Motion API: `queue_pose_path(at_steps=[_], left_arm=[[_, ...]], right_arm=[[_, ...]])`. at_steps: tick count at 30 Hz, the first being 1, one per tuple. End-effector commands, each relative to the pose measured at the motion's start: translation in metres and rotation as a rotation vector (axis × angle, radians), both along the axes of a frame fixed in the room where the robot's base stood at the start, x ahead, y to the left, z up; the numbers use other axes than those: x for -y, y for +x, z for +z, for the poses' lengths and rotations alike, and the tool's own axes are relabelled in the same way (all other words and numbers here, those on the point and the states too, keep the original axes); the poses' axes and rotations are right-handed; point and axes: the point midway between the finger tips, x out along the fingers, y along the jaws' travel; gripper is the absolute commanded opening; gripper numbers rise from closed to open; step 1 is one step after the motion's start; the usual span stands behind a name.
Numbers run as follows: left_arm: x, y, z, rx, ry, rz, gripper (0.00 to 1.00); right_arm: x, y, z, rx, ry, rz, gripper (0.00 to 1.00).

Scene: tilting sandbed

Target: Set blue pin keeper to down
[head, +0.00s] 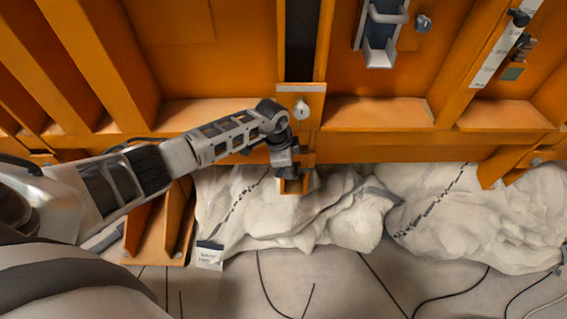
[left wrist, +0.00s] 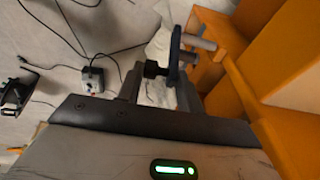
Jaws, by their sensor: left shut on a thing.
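The blue pin keeper looks to be the dark blue flat piece (left wrist: 174,58) in the left wrist view, standing between my finger area and a grey pin (left wrist: 199,42). A small black knob (left wrist: 153,69) sits beside it. My left gripper (left wrist: 156,88) is shut on the keeper, as far as the wrist view shows; the exact contact is partly hidden. In the head view my left gripper (head: 290,176) points down at a small orange bracket (head: 293,187) under the orange frame; the keeper is hidden there. My right gripper is in neither view.
Orange frame beams (head: 390,148) run across above the bracket. White crumpled bags (head: 340,215) lie close below and around the gripper. A grey bracket (head: 379,57) hangs upper right. Black cables (head: 262,278) and a small box (left wrist: 93,80) lie on the floor.

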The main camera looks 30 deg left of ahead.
Motion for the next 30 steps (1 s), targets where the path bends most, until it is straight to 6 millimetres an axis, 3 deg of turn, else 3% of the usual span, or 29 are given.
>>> queue_pose_path(at_steps=[1, 14, 15, 16, 30], left_arm=[[0.0079, -0.0071, -0.008, -0.031, -0.003, -0.006, 0.0], [0.0087, -0.007, -0.0087, -0.038, 0.009, -0.006, 0.0], [0.0088, -0.0069, -0.0086, -0.038, 0.009, -0.006, 0.39], [0.0088, -0.007, -0.0087, -0.039, 0.009, -0.007, 0.47], [0.0046, -0.0044, -0.0056, -0.029, 0.013, -0.003, 0.49]], right_arm=[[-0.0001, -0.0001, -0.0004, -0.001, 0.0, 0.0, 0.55], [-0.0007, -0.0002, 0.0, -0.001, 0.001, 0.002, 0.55], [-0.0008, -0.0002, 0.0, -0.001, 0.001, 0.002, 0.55], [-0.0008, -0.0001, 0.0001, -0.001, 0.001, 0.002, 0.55], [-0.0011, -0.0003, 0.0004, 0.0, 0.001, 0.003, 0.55]])
